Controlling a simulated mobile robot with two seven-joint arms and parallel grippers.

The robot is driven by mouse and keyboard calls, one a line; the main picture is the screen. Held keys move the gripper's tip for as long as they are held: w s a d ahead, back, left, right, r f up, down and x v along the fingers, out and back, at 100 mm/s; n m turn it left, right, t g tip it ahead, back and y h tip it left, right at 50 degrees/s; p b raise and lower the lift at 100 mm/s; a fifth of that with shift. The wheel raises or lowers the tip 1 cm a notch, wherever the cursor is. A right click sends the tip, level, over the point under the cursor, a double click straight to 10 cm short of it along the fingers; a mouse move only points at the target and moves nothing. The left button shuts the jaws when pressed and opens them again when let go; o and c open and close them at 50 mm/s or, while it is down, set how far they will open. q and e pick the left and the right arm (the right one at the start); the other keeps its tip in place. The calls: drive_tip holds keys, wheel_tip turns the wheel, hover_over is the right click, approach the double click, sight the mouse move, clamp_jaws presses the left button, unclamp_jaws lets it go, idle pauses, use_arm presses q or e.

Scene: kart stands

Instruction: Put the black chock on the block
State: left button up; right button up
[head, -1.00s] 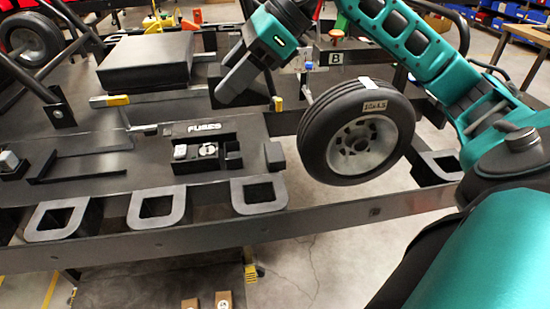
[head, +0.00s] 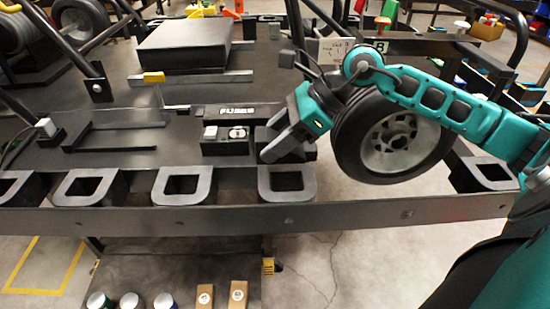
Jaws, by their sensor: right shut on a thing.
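The black chock (head: 309,152) is a small dark piece at the right end of the black deck, beside the fuse tray. My right gripper (head: 268,155) reaches down over it from the right and is shut on it. The fingers hide most of the chock, and I cannot tell whether it still touches the deck. A large flat black block (head: 185,46) lies farther back on the deck, to the left. My left gripper is not in view.
A fuse tray (head: 225,147) sits just left of my right gripper. A wheel (head: 392,140) stands close on its right, behind my forearm. Square grey-rimmed sockets (head: 181,184) line the front rail. A yellow-ended bar (head: 155,77) lies before the block.

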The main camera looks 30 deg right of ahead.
drive_tip(key=shift+f, duration=2.2)
drive_tip(key=shift+b, duration=0.3)
drive_tip(key=shift+f, duration=0.25)
drive_tip(key=o, duration=1.1)
drive_tip(key=shift+r, duration=0.1)
